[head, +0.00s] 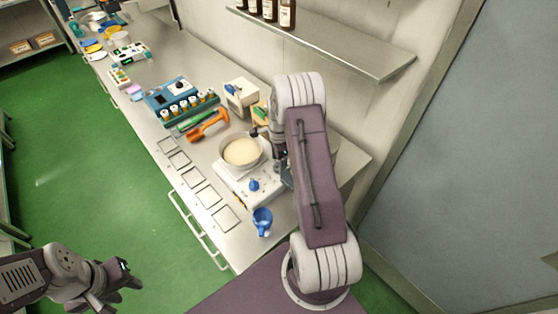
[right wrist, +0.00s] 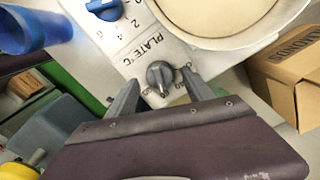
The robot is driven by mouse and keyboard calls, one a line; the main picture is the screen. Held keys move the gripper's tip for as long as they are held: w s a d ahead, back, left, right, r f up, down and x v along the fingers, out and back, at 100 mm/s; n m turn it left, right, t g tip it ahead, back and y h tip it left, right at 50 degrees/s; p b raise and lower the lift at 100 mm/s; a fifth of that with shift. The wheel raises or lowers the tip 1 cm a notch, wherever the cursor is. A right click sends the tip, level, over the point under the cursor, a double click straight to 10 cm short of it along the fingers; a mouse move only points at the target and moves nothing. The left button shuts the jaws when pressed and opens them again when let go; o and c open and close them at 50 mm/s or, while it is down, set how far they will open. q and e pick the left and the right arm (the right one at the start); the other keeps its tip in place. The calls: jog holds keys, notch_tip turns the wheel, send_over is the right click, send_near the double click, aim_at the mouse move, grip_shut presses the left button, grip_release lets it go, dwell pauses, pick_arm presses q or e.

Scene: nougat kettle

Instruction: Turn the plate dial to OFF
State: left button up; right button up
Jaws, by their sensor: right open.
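The plate dial is a dark grey knob (right wrist: 160,76) on the white hot plate's panel, beside the printed label "PLATE °C". In the right wrist view my right gripper (right wrist: 160,90) is open, with one finger on each side of the dial; I cannot tell whether they touch it. The small scale marks around the dial are partly hidden and hard to read. In the head view the hot plate (head: 233,180) stands on the bench, and my right arm hides the dial and the right fingertips. My left gripper (head: 118,288) is off the bench at lower left, its jaw gap unclear.
A pan of pale mass (head: 242,152) sits on the hot plate. A blue knob (right wrist: 103,8) is on the same panel. A blue cup (head: 262,220) stands near the bench's front end. A cardboard box (right wrist: 285,85) is close right of the dial. An orange tool (head: 208,127) lies behind.

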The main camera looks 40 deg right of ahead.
jog(key=shift+f, duration=0.45)
jog(key=shift+s+a, duration=0.1)
grip_shut()
